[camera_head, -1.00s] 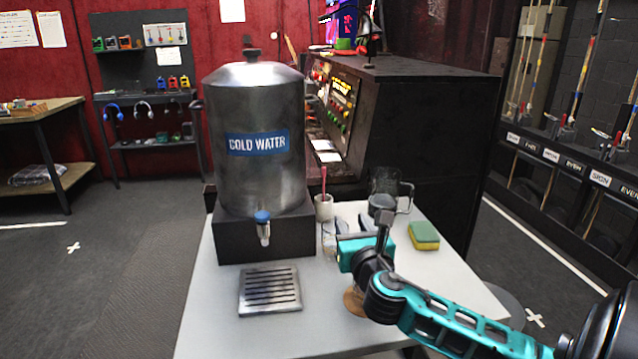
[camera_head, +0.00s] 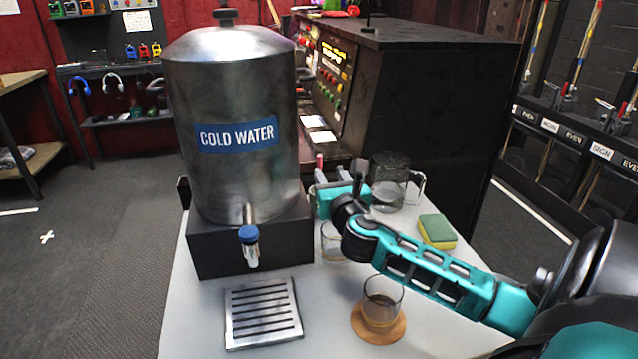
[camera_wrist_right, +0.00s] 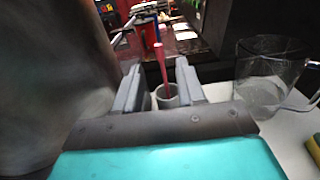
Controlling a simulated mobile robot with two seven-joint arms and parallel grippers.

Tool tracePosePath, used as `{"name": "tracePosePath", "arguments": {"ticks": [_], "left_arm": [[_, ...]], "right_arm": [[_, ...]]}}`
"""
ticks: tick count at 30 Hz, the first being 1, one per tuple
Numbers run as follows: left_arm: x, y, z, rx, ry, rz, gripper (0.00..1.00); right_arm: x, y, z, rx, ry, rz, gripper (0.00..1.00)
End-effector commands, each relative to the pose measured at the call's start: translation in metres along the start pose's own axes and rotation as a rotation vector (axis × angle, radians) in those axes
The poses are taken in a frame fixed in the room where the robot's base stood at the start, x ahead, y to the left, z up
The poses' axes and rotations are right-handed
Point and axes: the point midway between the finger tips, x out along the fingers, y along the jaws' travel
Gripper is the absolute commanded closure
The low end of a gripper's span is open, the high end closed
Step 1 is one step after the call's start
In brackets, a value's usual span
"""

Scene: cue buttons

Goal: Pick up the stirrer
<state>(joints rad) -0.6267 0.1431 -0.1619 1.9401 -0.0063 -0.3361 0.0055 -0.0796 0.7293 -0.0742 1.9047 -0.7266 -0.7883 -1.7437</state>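The stirrer, a thin red-pink stick (camera_wrist_right: 161,60), stands slightly tilted in a small white cup (camera_wrist_right: 169,97) in the right wrist view. In the head view only its red upper end (camera_head: 320,160) shows; the cup is hidden behind my gripper. My right gripper (camera_wrist_right: 157,72) is open, its two grey fingers pointing forward on either side of the stirrer. I cannot tell whether either finger touches it. In the head view my right gripper (camera_head: 331,175) is at the table's back, beside the dispenser. My left gripper is not in view.
A steel cold-water dispenser (camera_head: 238,175) stands left of my gripper, a glass pitcher (camera_head: 390,190) right. Also on the white table (camera_head: 205,322) are a sponge (camera_head: 437,231), a clear glass (camera_head: 331,245), a glass on a coaster (camera_head: 379,333) and a drip tray (camera_head: 263,313).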

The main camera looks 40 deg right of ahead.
Motion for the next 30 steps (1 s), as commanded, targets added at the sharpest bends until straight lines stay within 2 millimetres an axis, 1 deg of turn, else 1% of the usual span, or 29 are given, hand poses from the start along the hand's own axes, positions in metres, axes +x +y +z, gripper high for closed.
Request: {"name": "tracePosePath", "arguments": {"ticks": [1, 6, 14, 21, 25, 30], "left_arm": [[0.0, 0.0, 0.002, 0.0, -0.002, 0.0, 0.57], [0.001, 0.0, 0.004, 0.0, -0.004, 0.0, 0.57], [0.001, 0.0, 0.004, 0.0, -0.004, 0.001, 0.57], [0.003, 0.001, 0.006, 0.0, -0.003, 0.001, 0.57], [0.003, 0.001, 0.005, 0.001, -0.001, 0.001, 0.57], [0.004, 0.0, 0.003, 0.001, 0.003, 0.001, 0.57]], "right_arm": [[0.011, 0.0, 0.001, 0.001, -0.002, -0.001, 0.61], [0.034, 0.0, 0.0, 0.001, 0.0, -0.001, 0.61], [0.049, 0.001, 0.001, 0.002, 0.001, 0.0, 0.61], [0.082, 0.002, 0.003, 0.003, 0.0, -0.001, 0.61], [0.092, 0.002, 0.003, 0.001, 0.0, 0.001, 0.61], [0.095, 0.002, 0.003, 0.0, 0.001, 0.001, 0.61]]}}
